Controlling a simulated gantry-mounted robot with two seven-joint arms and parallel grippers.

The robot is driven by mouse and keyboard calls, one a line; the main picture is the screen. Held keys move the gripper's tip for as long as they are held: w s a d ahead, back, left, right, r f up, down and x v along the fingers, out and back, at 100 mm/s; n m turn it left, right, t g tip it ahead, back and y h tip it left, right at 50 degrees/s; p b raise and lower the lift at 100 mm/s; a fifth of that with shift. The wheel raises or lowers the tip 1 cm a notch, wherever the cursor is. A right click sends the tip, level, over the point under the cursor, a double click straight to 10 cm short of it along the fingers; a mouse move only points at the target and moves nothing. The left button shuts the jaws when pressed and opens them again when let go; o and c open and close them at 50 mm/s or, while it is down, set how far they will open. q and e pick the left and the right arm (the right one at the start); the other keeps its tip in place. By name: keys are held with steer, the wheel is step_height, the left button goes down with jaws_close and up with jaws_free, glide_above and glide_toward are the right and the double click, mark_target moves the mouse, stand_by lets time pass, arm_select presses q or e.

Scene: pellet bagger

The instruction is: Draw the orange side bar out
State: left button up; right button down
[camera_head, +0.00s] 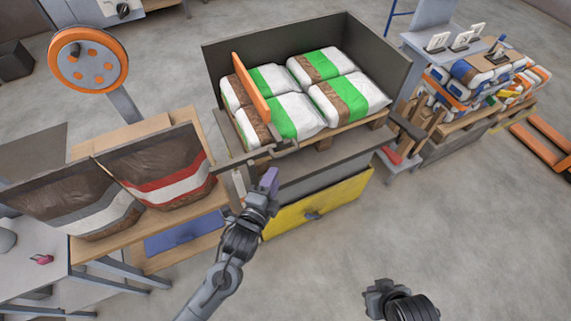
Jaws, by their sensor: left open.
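The orange side bar (252,88) runs along the left side of the grey bin (300,50). It slants toward the front and lies against the left stack of green-and-white bags (295,115). My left gripper (268,181) is open and empty, with purplish fingers. My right gripper (381,296) is low at the bottom of the view, over the floor, far from the bar. Its fingers are too unclear to judge.
A yellow drawer front (318,203) is under the bin. Two open pellet bags (160,168) stand on a wooden bench at left. A round orange-rimmed wheel (88,60) stands behind. Loaded pallets are at right. The floor at front right is clear.

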mark_target(285, 154)
arm_select(q)
steer(key=b+x, duration=0.3)
steer(key=x, duration=0.8)
steer(key=shift+w+a+r, duration=0.1)
steer(key=shift+w, duration=0.15)
jaws_close()
